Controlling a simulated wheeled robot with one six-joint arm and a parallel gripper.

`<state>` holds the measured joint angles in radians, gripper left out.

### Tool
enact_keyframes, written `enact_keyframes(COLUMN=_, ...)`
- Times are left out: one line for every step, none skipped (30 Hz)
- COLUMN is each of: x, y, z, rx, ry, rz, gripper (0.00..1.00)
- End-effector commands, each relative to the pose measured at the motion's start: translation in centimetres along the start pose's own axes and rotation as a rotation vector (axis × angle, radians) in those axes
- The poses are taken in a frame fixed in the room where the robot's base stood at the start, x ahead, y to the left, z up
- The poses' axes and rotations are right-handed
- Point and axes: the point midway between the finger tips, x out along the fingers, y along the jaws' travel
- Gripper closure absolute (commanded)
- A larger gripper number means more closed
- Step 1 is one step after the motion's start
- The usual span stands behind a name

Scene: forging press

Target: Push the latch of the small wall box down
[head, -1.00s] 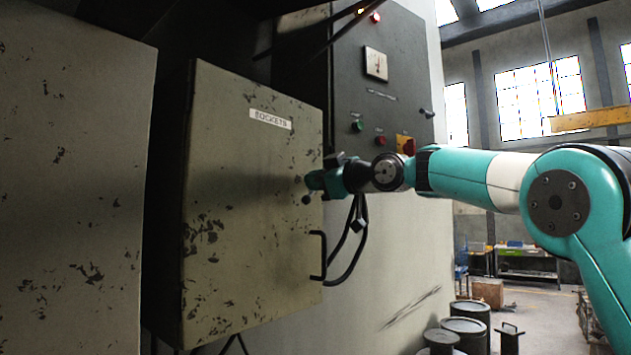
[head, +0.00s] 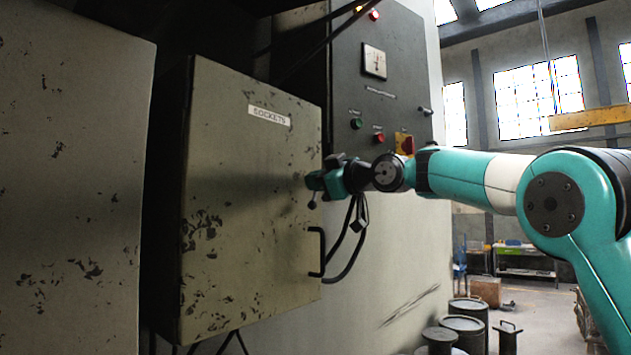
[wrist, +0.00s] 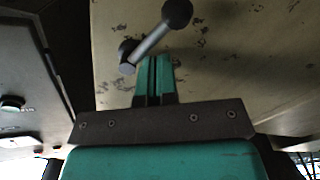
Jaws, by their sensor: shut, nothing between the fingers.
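The small wall box (head: 245,200) is a worn beige cabinet labelled SOCKETS, with its door shut. Its latch is a dark lever with a ball knob (head: 312,205) near the door's right edge, just below my gripper in the head view. In the wrist view the latch (wrist: 158,38) runs slantwise from its round pivot to the ball knob, just beyond my fingertips. My gripper (wrist: 154,62) is shut and empty, its fingertips at the lever between pivot and knob. Whether they touch it I cannot tell. In the head view my gripper (head: 312,181) hides the pivot.
A black handle (head: 317,252) sticks out below the latch. A dark control panel (head: 380,85) with buttons and a red-yellow switch is behind my wrist. Another worn cabinet (head: 70,190) stands at left. Drums (head: 462,330) stand on the floor at lower right.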

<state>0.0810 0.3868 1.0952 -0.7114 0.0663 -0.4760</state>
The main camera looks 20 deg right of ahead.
Motion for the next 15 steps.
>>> enact_keyframes(x=0.0, y=0.0, z=0.3, rx=0.002, ry=-0.003, rz=0.000, gripper=1.00)
enact_keyframes(x=0.0, y=0.0, z=0.4, rx=0.002, ry=-0.003, rz=0.000, gripper=1.00)
enact_keyframes(x=0.0, y=0.0, z=0.5, rx=0.002, ry=-0.003, rz=0.000, gripper=1.00)
enact_keyframes(x=0.0, y=0.0, z=0.5, rx=0.002, ry=-0.003, rz=0.000, gripper=1.00)
enact_keyframes(x=0.0, y=0.0, z=0.6, rx=0.002, ry=-0.003, rz=0.000, gripper=1.00)
enact_keyframes(x=0.0, y=0.1, z=0.6, rx=0.002, ry=-0.003, rz=0.000, gripper=1.00)
enact_keyframes(x=0.0, y=0.1, z=0.6, rx=0.002, ry=-0.003, rz=-0.001, gripper=1.00)
enact_keyframes(x=0.0, y=0.1, z=0.6, rx=0.002, ry=-0.003, rz=-0.001, gripper=1.00)
enact_keyframes(x=0.0, y=0.1, z=0.6, rx=0.002, ry=-0.003, rz=0.000, gripper=1.00)
enact_keyframes(x=0.0, y=0.1, z=0.7, rx=0.002, ry=-0.004, rz=0.000, gripper=1.00)
enact_keyframes(x=-0.1, y=0.1, z=0.8, rx=0.002, ry=-0.004, rz=0.000, gripper=1.00)
enact_keyframes(x=-0.1, y=0.1, z=0.9, rx=0.002, ry=-0.004, rz=0.000, gripper=1.00)
enact_keyframes(x=-0.2, y=0.1, z=1.1, rx=0.002, ry=-0.004, rz=0.000, gripper=1.00)
enact_keyframes(x=-0.2, y=0.1, z=1.2, rx=0.002, ry=-0.004, rz=0.001, gripper=1.00)
enact_keyframes(x=-0.3, y=0.1, z=1.4, rx=0.002, ry=-0.005, rz=0.001, gripper=1.00)
